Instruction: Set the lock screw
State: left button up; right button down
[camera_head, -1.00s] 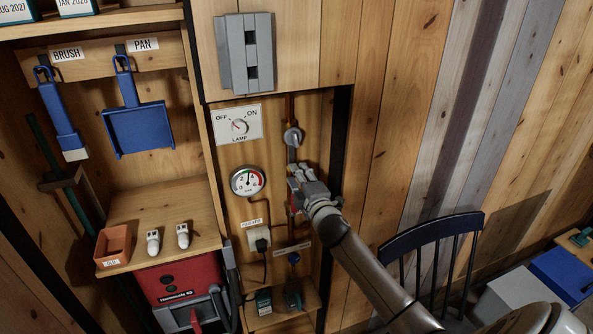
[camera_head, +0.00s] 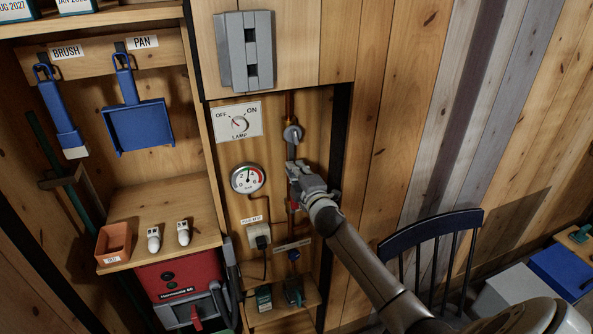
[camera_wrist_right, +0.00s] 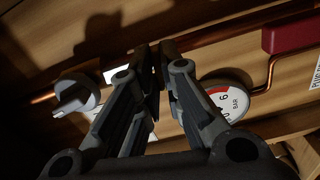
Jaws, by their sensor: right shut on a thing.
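My right gripper (camera_head: 293,170) reaches in from the lower right to the recessed panel, at the copper pipe just below a grey round knob (camera_head: 292,134). In the right wrist view its two fingers (camera_wrist_right: 154,75) come together on a small dark part, which I take as the lock screw; the fingertips hide most of it. The knob (camera_wrist_right: 75,95) shows left of the fingers there, and a pressure gauge (camera_wrist_right: 228,102) shows right of them. The gauge (camera_head: 247,179) also shows in the head view, left of the gripper. My left gripper is not in view.
A lamp switch (camera_head: 238,124) sits above the gauge, with a plugged socket (camera_head: 258,235) below. A grey box (camera_head: 245,52) hangs above the recess. A dark chair (camera_head: 435,240) stands right of my forearm. A shelf with an orange pot (camera_head: 114,243) is at left.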

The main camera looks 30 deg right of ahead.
jog(key=m+p, duration=0.1)
jog(key=m, duration=1.2)
jog(key=shift+f, duration=0.1)
dwell(0.3)
jog(key=shift+m, duration=0.3)
dwell(0.3)
jog(key=c, duration=1.6)
grip_release()
